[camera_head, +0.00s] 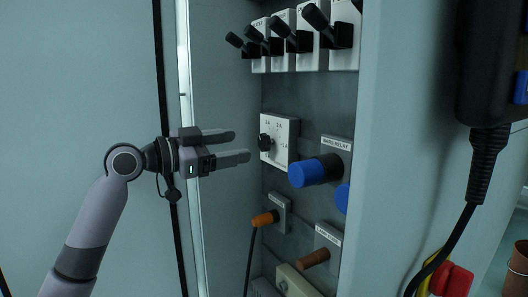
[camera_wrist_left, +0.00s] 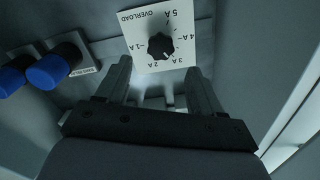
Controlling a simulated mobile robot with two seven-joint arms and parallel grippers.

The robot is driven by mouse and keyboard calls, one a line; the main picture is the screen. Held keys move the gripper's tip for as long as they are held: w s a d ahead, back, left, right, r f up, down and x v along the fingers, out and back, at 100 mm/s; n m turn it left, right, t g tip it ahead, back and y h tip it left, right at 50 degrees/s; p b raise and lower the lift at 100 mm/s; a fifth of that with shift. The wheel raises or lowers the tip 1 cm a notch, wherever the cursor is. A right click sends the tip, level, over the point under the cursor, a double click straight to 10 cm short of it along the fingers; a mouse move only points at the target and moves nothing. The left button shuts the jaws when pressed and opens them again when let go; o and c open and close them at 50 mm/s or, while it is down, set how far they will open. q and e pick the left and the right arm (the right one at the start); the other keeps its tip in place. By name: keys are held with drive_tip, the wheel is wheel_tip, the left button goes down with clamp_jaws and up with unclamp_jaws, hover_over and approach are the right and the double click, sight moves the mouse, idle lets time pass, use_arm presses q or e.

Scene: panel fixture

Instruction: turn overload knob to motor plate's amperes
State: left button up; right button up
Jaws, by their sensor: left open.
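The overload knob (camera_head: 265,143) is black and sits on a white dial plate (camera_head: 286,130) inside the grey cabinet. In the left wrist view the knob (camera_wrist_left: 160,47) is in the middle of the plate (camera_wrist_left: 138,28), which reads OVERLOAD and has marks from 1 A to 5 A, upside down. A small light mark on the knob seems to point between 2 A and 3 A. My left gripper (camera_head: 241,146) is open and empty, a short way left of the knob, its fingers pointing at it. No motor plate can be made out. My right gripper is out of view.
Black toggle levers (camera_head: 314,17) stick out above the dial. Blue knobs (camera_head: 309,172) stick out at its lower right. An orange plug (camera_head: 264,219) with a cable and a brown handle (camera_head: 314,258) are below. The cabinet's side wall (camera_head: 405,150) stands at right.

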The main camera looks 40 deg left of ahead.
sight(262, 142)
use_arm(q)
drive_tip(key=shift+p+x, duration=0.7)
drive_tip(key=shift+x, duration=2.55)
drive_tip(key=shift+f, duration=0.1)
drive_tip(key=c, duration=1.1)
